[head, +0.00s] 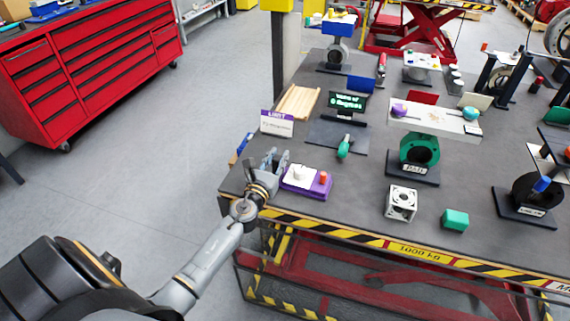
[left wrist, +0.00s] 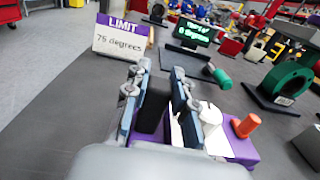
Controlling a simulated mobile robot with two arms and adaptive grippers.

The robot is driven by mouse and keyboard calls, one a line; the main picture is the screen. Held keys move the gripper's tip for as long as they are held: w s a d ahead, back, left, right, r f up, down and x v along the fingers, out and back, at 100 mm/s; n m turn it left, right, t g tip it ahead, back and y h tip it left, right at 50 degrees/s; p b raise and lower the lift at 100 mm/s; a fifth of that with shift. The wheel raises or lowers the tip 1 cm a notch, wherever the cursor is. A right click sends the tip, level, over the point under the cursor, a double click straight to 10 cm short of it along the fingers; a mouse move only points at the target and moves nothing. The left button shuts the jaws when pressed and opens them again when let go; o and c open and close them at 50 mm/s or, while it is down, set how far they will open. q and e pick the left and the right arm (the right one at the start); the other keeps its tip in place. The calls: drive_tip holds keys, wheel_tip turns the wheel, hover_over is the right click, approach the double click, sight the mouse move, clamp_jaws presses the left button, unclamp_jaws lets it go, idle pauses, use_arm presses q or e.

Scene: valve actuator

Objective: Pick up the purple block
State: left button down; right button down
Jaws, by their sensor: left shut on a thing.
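The purple block (head: 319,189) lies on the table near its front left corner, with a white part and an orange-red knob on top. It also shows in the left wrist view (left wrist: 241,148), at the lower right beside the right-hand finger. My left gripper (head: 275,162) is at the block's left end, low over the table. In the left wrist view, the gripper (left wrist: 158,88) has its fingers a gap apart; it is shut on the block, but the contact is mostly hidden. My right gripper is not in view.
A "LIMIT" sign (head: 277,123) stands just behind the gripper. The table's striped front edge (head: 343,235) is close. Bare tabletop lies between the purple block and silver part.

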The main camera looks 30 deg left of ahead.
use_arm(q)
drive_tip(key=shift+r+p, duration=0.55)
drive_tip(key=shift+r, duration=0.35)
drive_tip(key=r+p, duration=0.2)
drive_tip(key=shift+s+d+r, duration=0.1)
drive_tip(key=shift+s+r, duration=0.1)
drive_tip(key=shift+r, duration=0.15)
drive_tip(key=s+d+r+p, duration=0.1)
drive_tip(key=s+d+r, duration=0.2)
drive_tip(key=s, duration=0.3)
drive_tip(key=s+d+r+p, duration=0.1)
drive_tip(key=s+d+r, duration=0.2)
drive_tip(key=s+r, duration=0.2)
drive_tip(key=shift+s+d+r, duration=0.3)
drive_tip(key=shift+s+d, duration=0.05)
drive_tip(key=shift+s, duration=0.1)
drive_tip(key=shift+w, duration=0.1)
